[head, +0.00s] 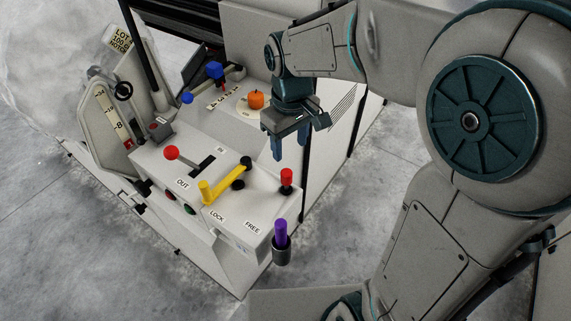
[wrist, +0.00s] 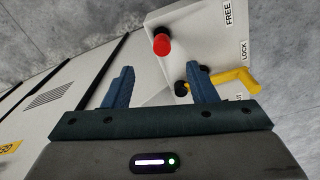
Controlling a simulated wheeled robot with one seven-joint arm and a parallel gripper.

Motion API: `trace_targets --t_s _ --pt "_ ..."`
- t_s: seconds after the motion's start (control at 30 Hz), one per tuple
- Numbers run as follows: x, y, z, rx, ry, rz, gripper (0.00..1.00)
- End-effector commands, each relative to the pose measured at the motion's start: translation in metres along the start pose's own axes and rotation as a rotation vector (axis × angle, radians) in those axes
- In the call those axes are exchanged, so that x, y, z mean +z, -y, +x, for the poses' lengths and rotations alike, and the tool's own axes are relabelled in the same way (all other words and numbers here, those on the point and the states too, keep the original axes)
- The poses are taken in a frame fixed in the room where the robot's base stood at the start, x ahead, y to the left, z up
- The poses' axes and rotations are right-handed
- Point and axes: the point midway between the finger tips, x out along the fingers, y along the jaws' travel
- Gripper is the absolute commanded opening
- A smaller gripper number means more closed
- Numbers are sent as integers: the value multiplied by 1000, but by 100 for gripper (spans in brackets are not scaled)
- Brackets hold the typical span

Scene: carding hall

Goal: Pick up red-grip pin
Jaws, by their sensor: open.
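The red-grip pin (head: 286,177) stands upright in a dark socket at the right end of the white console top. In the wrist view its red grip (wrist: 162,45) shows beyond my fingertips, between their lines. My gripper (head: 289,145) points down above the console, behind the pin and apart from it. Its two blue fingers are open with nothing between them, as the wrist view of my gripper (wrist: 160,70) also shows.
A yellow lever (head: 226,181) lies left of the pin, by the LOCK label. A purple-grip pin (head: 281,233) sits in a cup at the console's front corner. A red-ball lever (head: 171,153) and an orange knob (head: 256,99) stand farther off.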

Motion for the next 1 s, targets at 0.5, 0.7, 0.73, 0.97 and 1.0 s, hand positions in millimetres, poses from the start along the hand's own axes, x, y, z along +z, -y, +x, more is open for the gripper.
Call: trace_targets --t_s 0.5,0.7,0.73,0.97,1.0 --pt "-10 4 79 -13 25 -46 52" --pt "-10 4 98 -11 21 -46 52" --pt "-10 4 100 -11 21 -46 52" --pt "-5 3 128 -13 25 -46 52" --pt "-5 3 134 -13 26 -46 52"
